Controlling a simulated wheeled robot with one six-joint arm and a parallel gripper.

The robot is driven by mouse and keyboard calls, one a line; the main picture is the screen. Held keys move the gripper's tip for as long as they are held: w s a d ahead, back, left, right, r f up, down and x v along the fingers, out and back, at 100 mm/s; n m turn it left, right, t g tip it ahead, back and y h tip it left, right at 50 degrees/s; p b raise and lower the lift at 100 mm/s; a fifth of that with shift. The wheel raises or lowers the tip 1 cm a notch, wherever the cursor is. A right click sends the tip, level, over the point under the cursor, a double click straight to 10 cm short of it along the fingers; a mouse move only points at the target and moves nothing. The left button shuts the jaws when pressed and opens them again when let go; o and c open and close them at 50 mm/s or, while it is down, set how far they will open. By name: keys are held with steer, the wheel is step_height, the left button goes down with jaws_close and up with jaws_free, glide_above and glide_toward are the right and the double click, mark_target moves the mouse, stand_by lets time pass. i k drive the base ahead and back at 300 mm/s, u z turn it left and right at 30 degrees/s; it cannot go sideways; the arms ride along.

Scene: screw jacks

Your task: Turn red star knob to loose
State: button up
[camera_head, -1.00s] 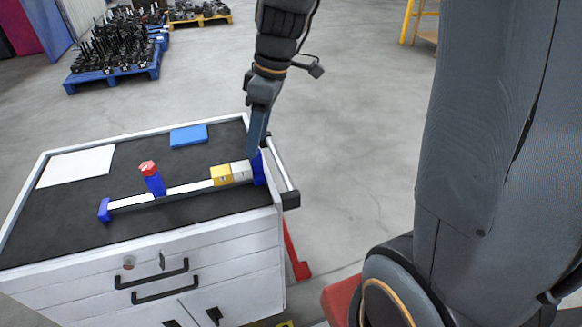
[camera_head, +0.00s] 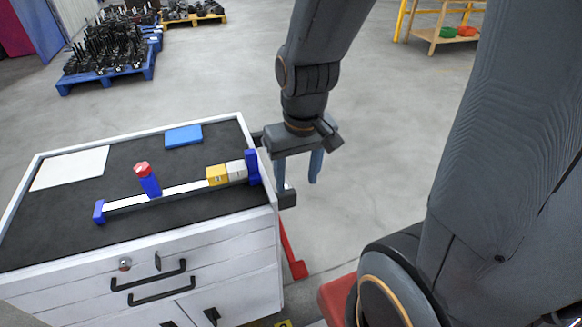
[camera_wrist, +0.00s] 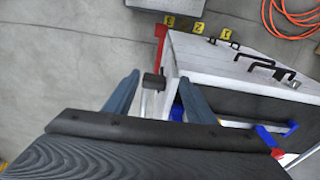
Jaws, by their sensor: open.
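The red star knob (camera_head: 142,169) sits on top of a blue post (camera_head: 150,185) on a white rail (camera_head: 180,190) with blue end blocks. The rail lies on the dark top of a white cabinet (camera_head: 215,245). A yellow block (camera_head: 216,175) and a pale block (camera_head: 237,169) sit near the rail's right end. My gripper (camera_head: 298,178) is beyond the cabinet's right edge, fingers pointing down, open and apart from the knob. In the wrist view my gripper's fingers (camera_wrist: 156,98) are spread, with the cabinet to their right. The knob shows partly at the lower right (camera_wrist: 277,153).
A blue box (camera_head: 184,136) and a white sheet (camera_head: 70,168) lie on the cabinet top. A handle bar runs along the cabinet's right side, close to my gripper. Black drawer handles (camera_head: 155,288) project in front.

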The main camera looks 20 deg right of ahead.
mark_target(143, 170)
steer(key=k, duration=0.45)
steer(key=u, duration=0.4)
steer(key=i, duration=0.4)
steer(key=u, duration=0.55)
